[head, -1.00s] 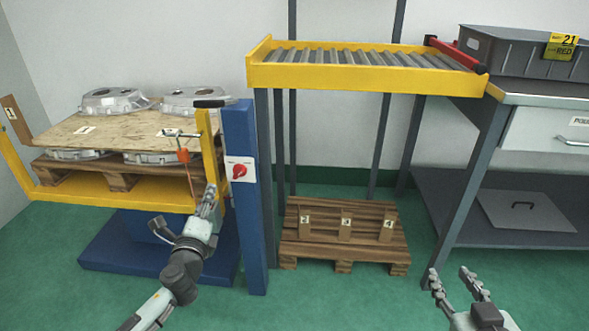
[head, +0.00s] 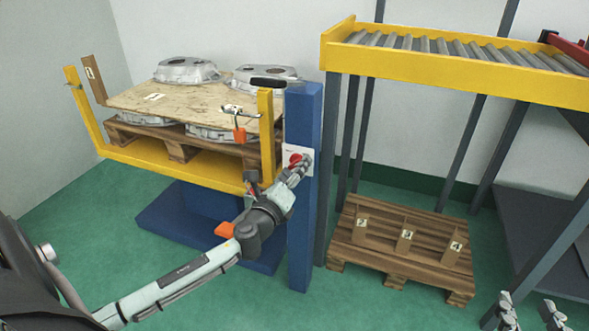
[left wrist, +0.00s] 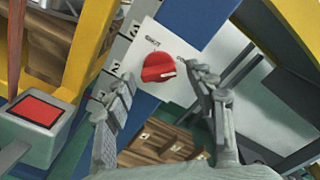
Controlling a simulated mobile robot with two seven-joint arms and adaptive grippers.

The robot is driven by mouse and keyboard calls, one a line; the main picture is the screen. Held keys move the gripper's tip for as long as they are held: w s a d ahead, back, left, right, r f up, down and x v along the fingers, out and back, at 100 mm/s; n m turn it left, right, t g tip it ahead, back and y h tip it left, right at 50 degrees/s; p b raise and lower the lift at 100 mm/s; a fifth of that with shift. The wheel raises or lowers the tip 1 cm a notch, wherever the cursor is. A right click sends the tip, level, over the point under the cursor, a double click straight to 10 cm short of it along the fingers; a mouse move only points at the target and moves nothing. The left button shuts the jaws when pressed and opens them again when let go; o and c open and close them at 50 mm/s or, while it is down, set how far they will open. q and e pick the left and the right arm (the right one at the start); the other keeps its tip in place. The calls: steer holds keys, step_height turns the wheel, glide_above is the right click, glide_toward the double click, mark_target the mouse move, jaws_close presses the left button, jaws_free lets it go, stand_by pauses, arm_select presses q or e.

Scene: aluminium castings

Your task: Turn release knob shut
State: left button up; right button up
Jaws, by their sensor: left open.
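The red release knob (head: 295,160) sits on a white plate (head: 307,170) on the blue post (head: 303,225). In the left wrist view the knob (left wrist: 158,67) shows large, with a pale pointer mark on its right side and small lettering on the plate around it. My left gripper (head: 301,167) is at the plate and partly covers it in the head view. In the left wrist view its open fingers (left wrist: 160,85) stand on either side of the knob, with nothing between them held. My right gripper (head: 527,312) is open and empty at the bottom right of the head view.
A yellow lift frame (head: 180,168) left of the post carries a pallet, a board (head: 170,103) and several castings (head: 187,70). A roller conveyor (head: 450,62) stands right of the post. A wooden pallet (head: 400,255) with numbered blocks lies on the floor beneath it.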

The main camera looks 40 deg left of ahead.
arm_select(q)
steer(key=shift+w, duration=0.15)
steer(key=c, duration=1.2)
steer(key=shift+o, duration=0.2)
